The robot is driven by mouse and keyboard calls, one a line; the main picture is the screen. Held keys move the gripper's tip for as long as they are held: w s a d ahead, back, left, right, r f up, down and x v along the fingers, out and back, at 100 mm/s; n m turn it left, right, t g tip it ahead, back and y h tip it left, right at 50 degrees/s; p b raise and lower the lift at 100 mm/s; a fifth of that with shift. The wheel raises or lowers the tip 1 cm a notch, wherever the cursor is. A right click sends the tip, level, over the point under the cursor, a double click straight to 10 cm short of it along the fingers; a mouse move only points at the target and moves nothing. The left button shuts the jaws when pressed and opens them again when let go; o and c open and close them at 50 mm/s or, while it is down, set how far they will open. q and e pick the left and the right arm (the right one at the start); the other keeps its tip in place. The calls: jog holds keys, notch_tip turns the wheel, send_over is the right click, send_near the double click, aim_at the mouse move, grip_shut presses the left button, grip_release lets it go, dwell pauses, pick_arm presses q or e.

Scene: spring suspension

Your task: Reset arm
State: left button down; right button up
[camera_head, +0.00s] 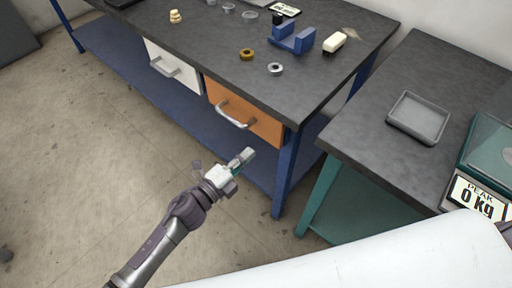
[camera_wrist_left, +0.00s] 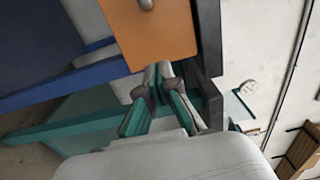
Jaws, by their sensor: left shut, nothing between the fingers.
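My left gripper (camera_head: 243,159) is in the lower middle of the head view, on an arm that comes in from the bottom left. It is in the air in front of the dark workbench (camera_head: 335,75), clear of the orange drawer (camera_head: 240,108) and its handle. Its fingers are together and hold nothing. In the left wrist view the fingers (camera_wrist_left: 159,75) point toward the lower edge of the orange drawer front (camera_wrist_left: 150,38). My right gripper is in neither view.
On the bench are a blue holder (camera_head: 292,40), a brass ring (camera_head: 247,54), a silver ring (camera_head: 275,69) and a white-topped brush (camera_head: 334,42). The right table carries a grey tray (camera_head: 418,117) and a scale reading 0 Kg (camera_head: 477,199). Open floor lies left of the arm.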

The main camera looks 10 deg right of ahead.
pick_arm(q)
jog(key=s+a+f+n+y+p, duration=0.1)
jog(key=s+a+f+n+y, duration=0.3)
jog(key=a+f, duration=0.4)
jog(key=s+a+f+n+g+y+p, duration=0.1)
jog(key=a+f+n+y, duration=0.2)
jog(key=a+f+n, duration=0.55)
jog(key=s+a+f+n+y+p, duration=0.1)
jog(key=s+a+f+n+y, duration=0.25)
jog(key=a+f, duration=0.45)
jog(key=s+a+f+n+g+y, duration=0.1)
jog(key=s+f, duration=0.4)
jog(key=s, duration=0.5)
jog(key=s+a+f+n+g+y+p, duration=0.1)
jog(key=s+a+f+n+g, duration=0.2)
jog(key=s, duration=0.8)
jog(key=s+a+f+n+g+y+p, duration=0.1)
jog(key=s+a+f+n+g+y, duration=0.1)
jog(key=s+f+n+g, duration=0.2)
jog(key=s+f+n, duration=0.2)
jog(key=s+f, duration=0.2)
jog(key=s, duration=0.2)
jog(key=shift+s+g, duration=0.15)
jog(key=shift+g, duration=0.15)
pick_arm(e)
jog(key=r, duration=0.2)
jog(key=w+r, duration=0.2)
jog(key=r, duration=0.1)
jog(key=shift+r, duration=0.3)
